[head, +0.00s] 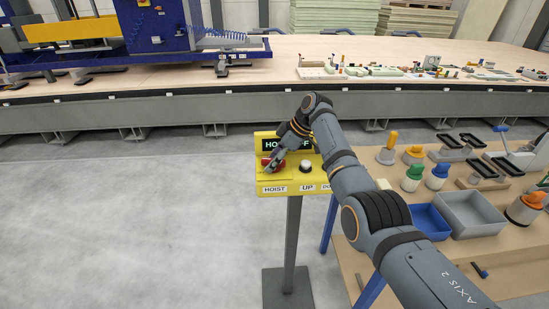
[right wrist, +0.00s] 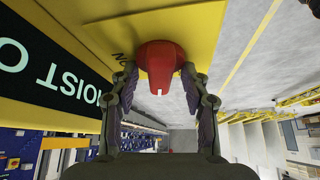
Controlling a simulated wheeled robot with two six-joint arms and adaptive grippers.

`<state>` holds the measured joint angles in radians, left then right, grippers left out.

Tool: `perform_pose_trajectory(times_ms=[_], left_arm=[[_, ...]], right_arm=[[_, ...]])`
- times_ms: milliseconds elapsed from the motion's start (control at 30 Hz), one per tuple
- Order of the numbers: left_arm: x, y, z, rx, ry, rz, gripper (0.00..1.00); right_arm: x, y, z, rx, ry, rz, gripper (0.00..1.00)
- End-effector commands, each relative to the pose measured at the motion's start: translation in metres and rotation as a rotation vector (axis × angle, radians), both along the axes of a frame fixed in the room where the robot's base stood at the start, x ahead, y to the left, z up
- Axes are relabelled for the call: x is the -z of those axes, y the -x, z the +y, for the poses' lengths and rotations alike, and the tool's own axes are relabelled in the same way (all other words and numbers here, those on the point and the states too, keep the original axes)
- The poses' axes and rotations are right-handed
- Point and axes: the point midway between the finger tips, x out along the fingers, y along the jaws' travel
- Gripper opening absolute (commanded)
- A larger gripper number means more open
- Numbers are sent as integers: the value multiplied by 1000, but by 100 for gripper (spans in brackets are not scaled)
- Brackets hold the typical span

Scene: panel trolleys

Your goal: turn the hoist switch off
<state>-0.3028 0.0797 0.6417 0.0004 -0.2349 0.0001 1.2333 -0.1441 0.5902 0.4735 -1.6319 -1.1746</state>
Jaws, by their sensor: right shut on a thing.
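In the right wrist view the red knob (right wrist: 161,62) has a white mark and is between both fingers. My right gripper (head: 272,166) is shut on this knob, and its fingers (right wrist: 162,92) also show in the wrist view. The dark display (head: 268,144) shows green letters "HO" and "FF", with the middle hidden by my arm. My left gripper is out of view.
A white round button (head: 306,166) is right of the switch. A wooden table (head: 375,168) with blue and grey bins (head: 470,213) and coloured-top items stands at right. A long workbench (head: 190,80) runs behind. The floor at left is clear.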

Motion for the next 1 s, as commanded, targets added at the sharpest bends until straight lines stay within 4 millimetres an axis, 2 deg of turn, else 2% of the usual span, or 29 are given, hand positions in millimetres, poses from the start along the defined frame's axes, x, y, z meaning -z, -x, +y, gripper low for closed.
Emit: perform_pose_trajectory(times_ms=[67,100,533,667,900,1000], left_arm=[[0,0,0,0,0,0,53],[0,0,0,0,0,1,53],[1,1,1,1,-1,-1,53],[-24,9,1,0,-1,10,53],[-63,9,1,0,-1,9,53],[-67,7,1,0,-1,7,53]], right_arm=[[-1,-1,0,1,0,-4,14],[-1,-1,0,1,0,-4,47],[-1,-1,0,4,0,-2,47],[-28,-1,0,3,1,-4,47],[-69,0,0,3,0,-1,47],[-73,0,0,4,1,0,47]])
